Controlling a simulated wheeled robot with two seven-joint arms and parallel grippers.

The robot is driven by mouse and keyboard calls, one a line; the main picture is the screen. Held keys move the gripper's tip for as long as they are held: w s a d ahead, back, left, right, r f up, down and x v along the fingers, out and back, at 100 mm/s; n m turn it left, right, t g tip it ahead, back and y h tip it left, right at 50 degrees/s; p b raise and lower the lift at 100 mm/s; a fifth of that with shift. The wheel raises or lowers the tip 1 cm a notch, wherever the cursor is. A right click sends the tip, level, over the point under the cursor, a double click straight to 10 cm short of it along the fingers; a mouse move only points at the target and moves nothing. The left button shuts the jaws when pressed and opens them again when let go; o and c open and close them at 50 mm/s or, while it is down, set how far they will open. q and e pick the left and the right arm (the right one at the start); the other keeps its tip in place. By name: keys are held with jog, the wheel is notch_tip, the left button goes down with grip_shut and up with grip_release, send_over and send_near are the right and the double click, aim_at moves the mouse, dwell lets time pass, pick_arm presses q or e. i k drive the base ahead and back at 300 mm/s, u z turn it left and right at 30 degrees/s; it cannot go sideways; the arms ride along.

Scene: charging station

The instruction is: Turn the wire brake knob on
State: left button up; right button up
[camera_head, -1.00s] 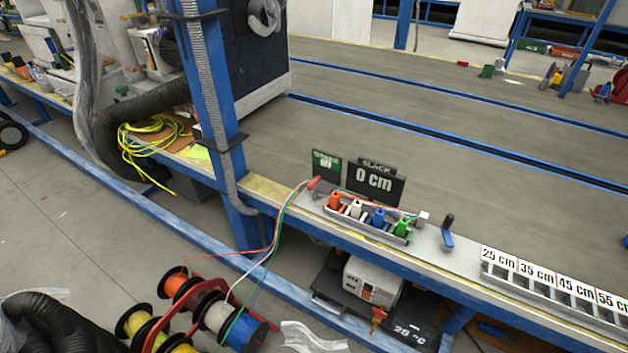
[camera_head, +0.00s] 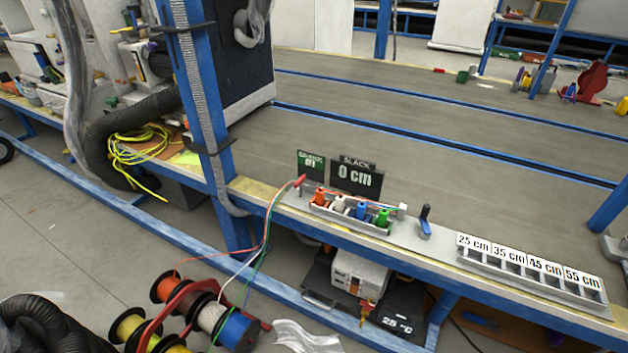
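A small fixture with a grey base sits at the bench's front edge. A red knob-like piece (camera_head: 301,181) stands at its left end, where several coloured wires enter. A lever with a dark handle and blue base (camera_head: 425,220) stands upright to the right. I cannot tell which of these is the wire brake knob, or its setting. Orange (camera_head: 319,197), white (camera_head: 339,205), blue (camera_head: 362,210) and green (camera_head: 382,218) pieces sit in a row between them. A black sign (camera_head: 357,179) reads "0 cm". Neither gripper is in view.
Wire spools on a red stand (camera_head: 182,309) are on the floor in front. A slotted tray (camera_head: 530,275) with length labels lies right of the lever. A blue post (camera_head: 197,110) rises left of the fixture. The grey bench top (camera_head: 400,130) behind is mostly clear.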

aim_at(297, 186)
jog(key=z, duration=1.05)
jog(key=i, duration=0.5)
jog(key=u, duration=0.05)
